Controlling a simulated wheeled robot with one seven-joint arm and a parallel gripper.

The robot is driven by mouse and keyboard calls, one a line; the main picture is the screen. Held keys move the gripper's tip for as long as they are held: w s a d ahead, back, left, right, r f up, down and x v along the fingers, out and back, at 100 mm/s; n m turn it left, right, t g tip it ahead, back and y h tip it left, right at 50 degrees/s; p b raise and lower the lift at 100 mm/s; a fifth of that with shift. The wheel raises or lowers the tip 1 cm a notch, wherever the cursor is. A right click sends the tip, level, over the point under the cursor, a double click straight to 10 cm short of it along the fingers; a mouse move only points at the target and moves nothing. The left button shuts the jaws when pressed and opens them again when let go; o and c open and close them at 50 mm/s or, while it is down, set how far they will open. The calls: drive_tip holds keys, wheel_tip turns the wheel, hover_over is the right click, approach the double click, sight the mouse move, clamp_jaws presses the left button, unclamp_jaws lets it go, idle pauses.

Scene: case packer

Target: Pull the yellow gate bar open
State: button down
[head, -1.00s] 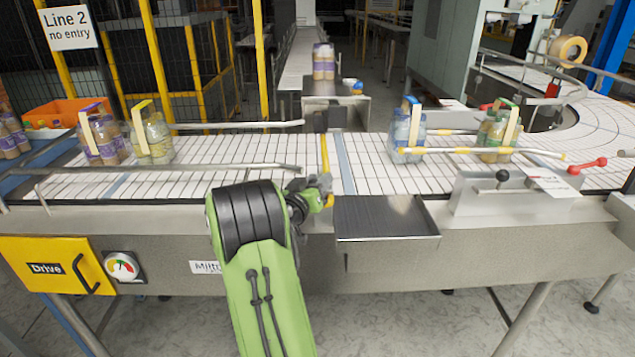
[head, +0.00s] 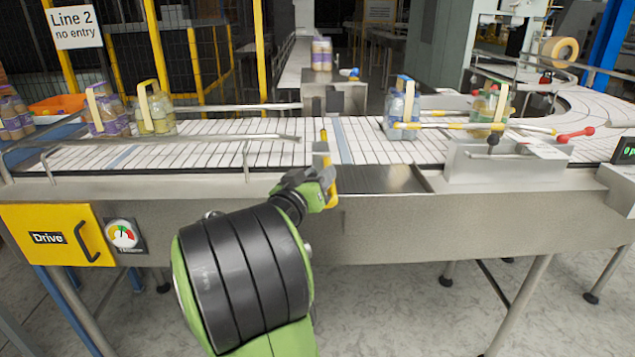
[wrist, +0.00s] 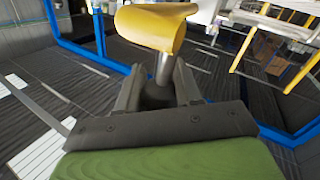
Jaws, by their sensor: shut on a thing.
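The yellow gate bar (head: 323,135) lies across the near side of the white slatted belt in the head view. Its near yellow end (head: 331,186) is at the conveyor's front edge, beside my gripper (head: 322,190). In the wrist view the yellow end (wrist: 155,25) is rounded and sits on a short metal stem (wrist: 163,68). My gripper (wrist: 158,88) is shut on that stem, with the yellow part just beyond the fingertips. My arm comes up from the lower middle, and the fingers are small and partly hidden in the head view.
Bottle packs with yellow handles stand on the belt at left (head: 155,108) and right (head: 401,105). A steel plate (head: 385,179) lies right of my gripper. A lever box (head: 500,160) stands farther right. Guide rails (head: 200,140) run along the belt. Floor in front is clear.

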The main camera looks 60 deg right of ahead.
drive_tip(key=shift+s+a, duration=0.15)
drive_tip(key=shift+a, duration=0.25)
drive_tip(key=c, duration=0.7)
unclamp_jaws()
drive_tip(key=shift+c, duration=0.2)
drive_tip(key=a+b, duration=1.2)
drive_tip(key=a, duration=0.3)
drive_tip(key=shift+a+b, duration=0.35)
